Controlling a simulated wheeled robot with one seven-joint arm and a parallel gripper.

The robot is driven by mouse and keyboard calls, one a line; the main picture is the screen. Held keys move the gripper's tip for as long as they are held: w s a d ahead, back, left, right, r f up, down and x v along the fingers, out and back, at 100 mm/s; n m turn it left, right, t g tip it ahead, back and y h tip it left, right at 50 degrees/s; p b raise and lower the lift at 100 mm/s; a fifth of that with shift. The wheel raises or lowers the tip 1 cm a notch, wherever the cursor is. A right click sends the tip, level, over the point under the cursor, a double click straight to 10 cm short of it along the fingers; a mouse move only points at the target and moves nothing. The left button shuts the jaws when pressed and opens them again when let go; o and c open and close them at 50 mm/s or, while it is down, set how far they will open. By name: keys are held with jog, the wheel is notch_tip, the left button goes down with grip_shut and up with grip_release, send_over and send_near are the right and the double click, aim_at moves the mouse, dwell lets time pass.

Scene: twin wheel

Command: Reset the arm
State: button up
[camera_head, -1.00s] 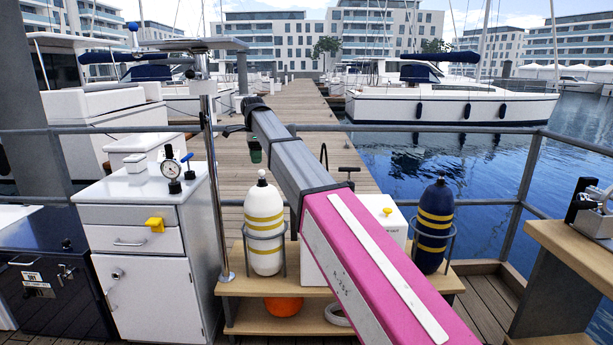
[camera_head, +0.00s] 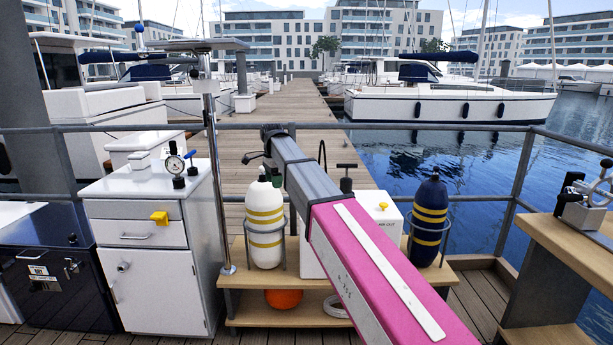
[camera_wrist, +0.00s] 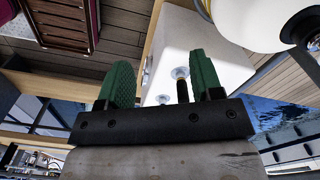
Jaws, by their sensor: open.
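My arm is pink and grey and reaches forward from the lower right in the head view, over the middle of a wooden bench (camera_head: 240,318). Its far end is near the white cylinder with yellow bands (camera_head: 264,205). In the wrist view my gripper (camera_wrist: 162,80) shows two green fingers standing apart, with nothing held between them. A white box (camera_wrist: 180,50) lies beyond the fingers; whether they touch it I cannot tell. In the head view the gripper's fingers are mostly hidden behind the cylinder and arm.
A white cabinet (camera_head: 150,265) with a gauge (camera_head: 174,166) on top stands left. A dark blue cylinder (camera_head: 430,215) stands in a ring holder to the right. A metal railing (camera_head: 400,127) runs behind. A wooden side table (camera_head: 565,250) with a metal device is far right. Water lies beyond.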

jog(key=s+d+f+n, duration=0.3)
jog(key=s+d+f, duration=0.1)
jog(key=d+f, duration=0.5)
jog(key=s+d+f+n, duration=0.2)
jog(key=s+d+f, duration=0.3)
jog(key=d+f, duration=0.4)
jog(key=s+d+f+n, duration=0.7)
jog(key=s+d+f, duration=0.6)
jog(key=s+f, duration=0.2)
jog(key=shift+s+f+n, duration=0.3)
jog(key=shift+s, duration=0.85)
jog(key=shift+d, duration=0.1)
